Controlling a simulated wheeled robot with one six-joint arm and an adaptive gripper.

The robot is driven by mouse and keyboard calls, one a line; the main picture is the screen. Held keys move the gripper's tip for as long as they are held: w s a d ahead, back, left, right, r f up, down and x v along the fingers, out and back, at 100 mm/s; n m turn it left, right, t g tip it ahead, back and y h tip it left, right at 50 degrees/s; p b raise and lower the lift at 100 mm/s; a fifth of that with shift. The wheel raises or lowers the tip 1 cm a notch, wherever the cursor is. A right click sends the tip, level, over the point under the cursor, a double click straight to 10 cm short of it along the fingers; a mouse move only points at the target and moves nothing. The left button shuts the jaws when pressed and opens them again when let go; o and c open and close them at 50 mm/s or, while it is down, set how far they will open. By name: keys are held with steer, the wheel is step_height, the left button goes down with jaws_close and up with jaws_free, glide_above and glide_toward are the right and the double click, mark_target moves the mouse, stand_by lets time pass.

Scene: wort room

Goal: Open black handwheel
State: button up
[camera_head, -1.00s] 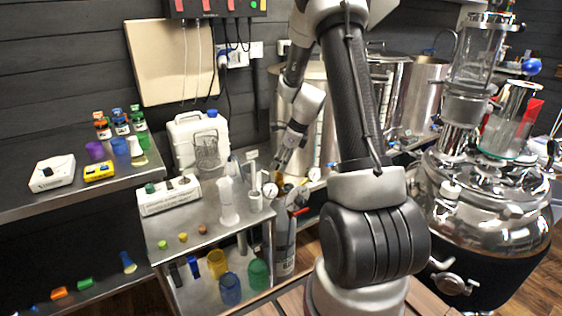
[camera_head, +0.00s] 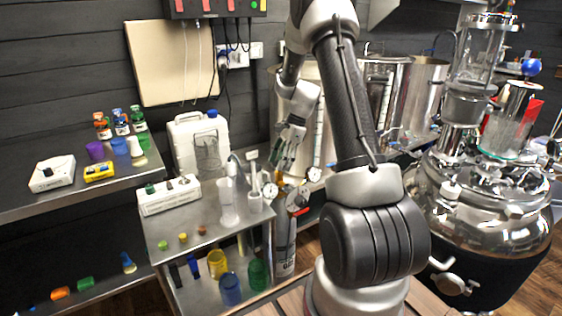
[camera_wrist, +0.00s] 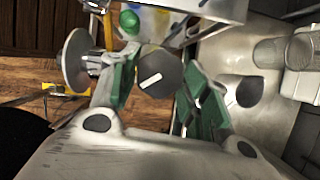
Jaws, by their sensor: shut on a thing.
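The black handwheel (camera_wrist: 158,74) shows in the wrist view as a dark round knob with a white bar on its face. It sits between the green-padded fingers of my gripper (camera_wrist: 158,95), which is closed around it. In the head view my gripper (camera_head: 284,160) points down over the regulator area above a grey gas cylinder (camera_head: 285,248). The handwheel cannot be made out there; the fingers and small fittings cover that spot.
Round dial gauges (camera_head: 270,190) stand close beside my gripper. A metal cart (camera_head: 165,228) with glassware is to the left, and steel kettles (camera_head: 384,92) are behind to the right. A large polished vessel (camera_head: 487,205) stands at the right.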

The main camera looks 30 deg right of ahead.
steer(key=n, duration=0.2)
steer(key=n+g, duration=0.2)
steer(key=n, duration=0.1)
steer(key=shift+w+n+h, duration=0.25)
steer(key=shift+n+h, duration=0.05)
steer(key=n+g, duration=0.1)
steer(key=n, duration=0.2)
steer(key=n+g+h, duration=0.1)
steer(key=n, duration=0.2)
steer(key=shift+w+a, duration=0.15)
steer(key=n+h, duration=0.1)
steer(key=n, duration=0.3)
steer(key=n+g+h, duration=0.1)
steer(key=n, duration=0.1)
steer(key=shift+a+n+h, duration=0.25)
steer(key=shift+n+h, duration=0.05)
steer(key=n+h, duration=0.2)
steer(key=n, duration=0.3)
steer(key=shift+a+n, duration=0.15)
steer(key=shift+n, duration=0.15)
steer(key=shift+t, duration=0.3)
steer(key=o, duration=1)
